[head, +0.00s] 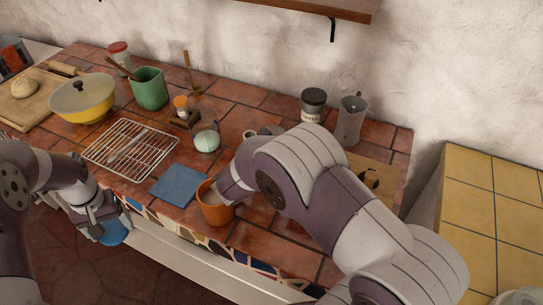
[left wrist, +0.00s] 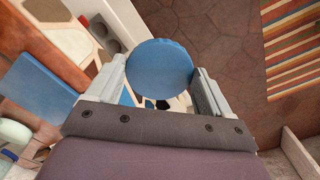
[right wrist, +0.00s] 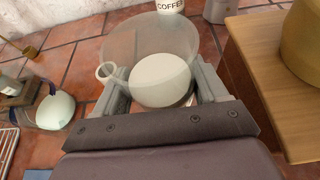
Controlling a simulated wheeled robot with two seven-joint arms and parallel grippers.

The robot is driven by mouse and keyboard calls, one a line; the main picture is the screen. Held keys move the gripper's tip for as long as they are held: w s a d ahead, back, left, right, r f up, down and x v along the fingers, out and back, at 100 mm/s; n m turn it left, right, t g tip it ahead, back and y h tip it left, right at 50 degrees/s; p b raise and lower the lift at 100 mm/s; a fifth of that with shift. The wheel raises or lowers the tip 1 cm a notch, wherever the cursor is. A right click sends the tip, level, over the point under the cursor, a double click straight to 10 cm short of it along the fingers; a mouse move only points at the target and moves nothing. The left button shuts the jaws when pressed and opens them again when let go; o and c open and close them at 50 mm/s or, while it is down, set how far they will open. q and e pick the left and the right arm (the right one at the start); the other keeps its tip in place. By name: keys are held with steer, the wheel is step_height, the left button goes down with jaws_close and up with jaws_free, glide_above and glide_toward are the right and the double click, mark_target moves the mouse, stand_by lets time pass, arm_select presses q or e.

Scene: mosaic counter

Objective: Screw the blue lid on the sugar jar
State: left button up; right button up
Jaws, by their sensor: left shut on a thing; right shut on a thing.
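The blue lid (head: 116,233) is a round disc. My left gripper (head: 108,218) is shut on it and holds it in front of the counter's front edge, over the floor. In the left wrist view the lid (left wrist: 160,66) sits between both fingers. The sugar jar (right wrist: 160,80) is clear glass with white contents and an uncovered wide top. In the right wrist view my right gripper (right wrist: 163,92) is shut around it. In the head view my right arm hides the right gripper and most or all of the jar. The lid and the jar are well apart.
A blue square (head: 178,185) and a wire rack (head: 128,148) lie on the tiled counter. An orange pot (head: 214,208) stands near the front edge. A coffee jar (head: 313,103) and grey pitcher (head: 350,120) stand at the back. A glass jar (head: 206,138) stands mid-counter.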

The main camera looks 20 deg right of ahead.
step_height(320, 180, down, 3)
steer(key=shift+w+r, duration=0.1)
steer(key=shift+r, duration=0.05)
arm_select(q)
steer(key=shift+r, duration=0.1)
steer(key=shift+f, duration=0.25)
arm_select(e)
steer(key=o, duration=1.7)
steer(key=shift+f, duration=0.2)
steer(key=shift+c, duration=0.2)
steer(key=shift+r, duration=0.1)
arm_select(q)
steer(key=shift+r, duration=0.45)
arm_select(e)
steer(key=shift+r, duration=0.25)
arm_select(q)
steer(key=shift+f+b, duration=0.55)
steer(key=shift+f, duration=0.2)
arm_select(e)
steer(key=v, duration=1.2)
